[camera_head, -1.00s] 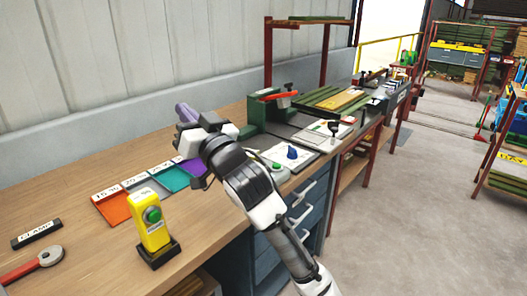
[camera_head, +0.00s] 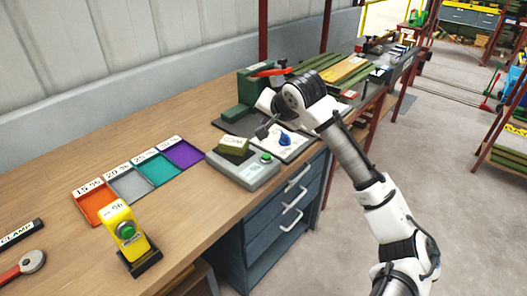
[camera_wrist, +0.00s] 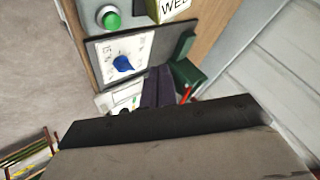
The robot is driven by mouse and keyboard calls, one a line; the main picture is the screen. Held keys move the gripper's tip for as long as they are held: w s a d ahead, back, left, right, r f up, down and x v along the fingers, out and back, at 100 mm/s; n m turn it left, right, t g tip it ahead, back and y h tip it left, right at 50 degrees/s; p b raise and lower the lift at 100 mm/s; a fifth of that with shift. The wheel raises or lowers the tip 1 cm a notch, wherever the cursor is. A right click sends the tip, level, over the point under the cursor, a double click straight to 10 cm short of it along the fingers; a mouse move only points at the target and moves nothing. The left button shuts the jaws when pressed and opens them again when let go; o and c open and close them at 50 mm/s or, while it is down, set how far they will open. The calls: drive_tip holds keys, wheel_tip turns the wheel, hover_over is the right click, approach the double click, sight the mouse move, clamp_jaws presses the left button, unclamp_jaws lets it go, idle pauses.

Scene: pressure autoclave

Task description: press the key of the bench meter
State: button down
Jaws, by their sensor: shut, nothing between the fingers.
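The bench meter, a grey flat box (camera_head: 236,172), lies on the bench with a green round key (camera_head: 266,157) at its right end. An olive block with a white label (camera_head: 233,146) sits on it. My gripper (camera_head: 263,131) is shut and empty, pointing down beyond the key, near the dial panel; whether it touches anything I cannot tell. In the wrist view the shut dark fingers (camera_wrist: 158,86) are below the blue knob, and the green key (camera_wrist: 112,20) shows at the top, apart from them. The meter's body (camera_wrist: 88,12) is partly cut off there.
A white panel with a blue knob (camera_head: 285,139) sits right of the meter. A green device with a red lever (camera_head: 262,90) stands behind. Coloured trays (camera_head: 130,187) and a yellow handheld device with a green button (camera_head: 122,228) are to the left. Bare bench lies between.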

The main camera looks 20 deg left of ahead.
sight(268, 158)
wheel_tip(268, 158, down, 8)
drive_tip(key=b, duration=0.7)
drive_tip(key=shift+f, duration=0.4)
idle(1.7)
drive_tip(key=shift+f, duration=0.4)
drive_tip(key=shift+f+b, duration=0.35)
drive_tip(key=shift+f, duration=0.15)
idle(0.5)
idle(0.3)
drive_tip(key=shift+r+p, duration=0.9)
